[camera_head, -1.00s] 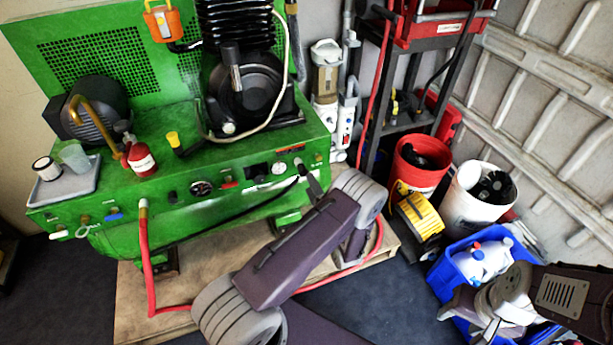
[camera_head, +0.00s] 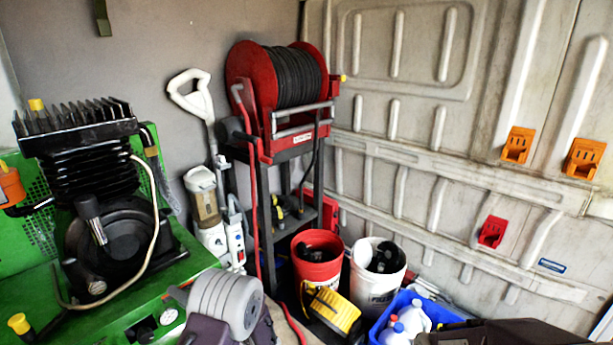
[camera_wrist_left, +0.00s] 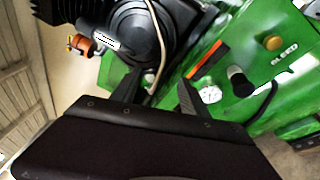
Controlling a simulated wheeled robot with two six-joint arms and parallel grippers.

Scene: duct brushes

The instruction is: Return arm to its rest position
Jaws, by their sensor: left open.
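My left arm (camera_head: 225,305) enters at the bottom of the head view, its grey ribbed joint in front of the green compressor unit's right end. In the left wrist view its gripper (camera_wrist_left: 156,97) has two dark fingers spread apart with nothing between them. The fingers point toward the green compressor (camera_wrist_left: 215,75), near its black pump wheel and front panel. Whether they touch it I cannot tell. My right arm (camera_head: 510,334) shows only as a dark link at the bottom right edge. Its gripper is out of the frames.
The green compressor (camera_head: 180,270) fills the left. A red hose reel (camera_head: 250,95) stands on a rack behind. A red bucket (camera_head: 317,265), a white bucket (camera_head: 375,285), a yellow item (camera_head: 330,308) and a blue bin (camera_head: 385,325) crowd the floor. The upper wall area is free.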

